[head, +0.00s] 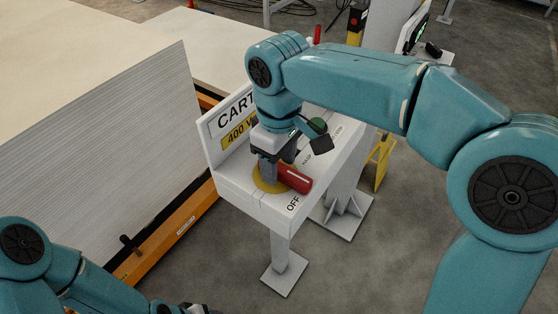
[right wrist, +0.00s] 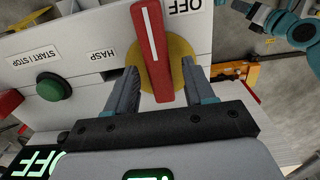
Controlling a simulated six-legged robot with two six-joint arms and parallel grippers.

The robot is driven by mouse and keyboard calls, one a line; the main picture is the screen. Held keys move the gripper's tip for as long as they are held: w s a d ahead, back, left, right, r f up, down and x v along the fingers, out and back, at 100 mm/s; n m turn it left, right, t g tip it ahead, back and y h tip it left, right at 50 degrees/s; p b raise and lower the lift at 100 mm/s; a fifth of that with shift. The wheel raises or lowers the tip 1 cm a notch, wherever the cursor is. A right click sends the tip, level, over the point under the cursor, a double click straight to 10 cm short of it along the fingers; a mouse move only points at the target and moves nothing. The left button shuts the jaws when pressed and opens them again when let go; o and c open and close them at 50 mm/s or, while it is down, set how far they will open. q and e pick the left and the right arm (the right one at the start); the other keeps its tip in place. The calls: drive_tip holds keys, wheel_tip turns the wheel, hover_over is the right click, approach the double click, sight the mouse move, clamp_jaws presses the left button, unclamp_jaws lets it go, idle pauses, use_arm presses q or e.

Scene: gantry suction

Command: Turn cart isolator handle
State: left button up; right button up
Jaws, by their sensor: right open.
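The red isolator handle (right wrist: 150,45) with a white line sits on a round yellow plate (right wrist: 181,62) on the white cart panel. In the head view the handle (head: 293,180) points toward the panel's front edge, near the OFF label (head: 293,203). My right gripper (right wrist: 158,68) is open, with one finger on each side of the handle and a visible gap at both sides. In the head view my right gripper (head: 268,170) is over the yellow plate and hides part of the handle. Only my left arm shows at the bottom left; its fingers are outside the picture.
A green START/STOP button (right wrist: 49,87) and a HASP label (right wrist: 102,55) are beside the handle. An upright sign (head: 232,120) stands behind the panel. A large pale stack (head: 100,160) on an orange base is to the left. Grey floor is open in front.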

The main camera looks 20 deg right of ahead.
drive_tip(key=shift+s+d+r, duration=0.1)
drive_tip(key=shift+s+d, duration=0.05)
drive_tip(key=shift+w, duration=0.2)
drive_tip(key=c, duration=0.8)
drive_tip(key=shift+s, duration=0.1)
clamp_jaws()
